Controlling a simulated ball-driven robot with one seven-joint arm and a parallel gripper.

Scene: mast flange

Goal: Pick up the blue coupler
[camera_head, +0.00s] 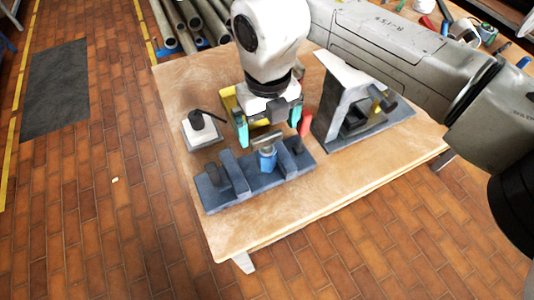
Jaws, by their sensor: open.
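The blue coupler (267,158) stands in a dark blue-grey holder (243,195) near the front of the wooden table. A grey metallic bar lies across its top. My gripper (270,132) is above and just behind the coupler, pointing down. Its two teal-tipped fingers are spread apart, with nothing seen between them. The fingers look near the coupler's top, but I cannot tell the exact gap. The lower part of the coupler is hidden in the holder.
A grey angled bracket on a base (340,105) stands to the right, close to my gripper. A small block with a black handle (201,129) is at the left. A red piece (304,123) is beside the gripper. The table's front edge (330,212) is bare.

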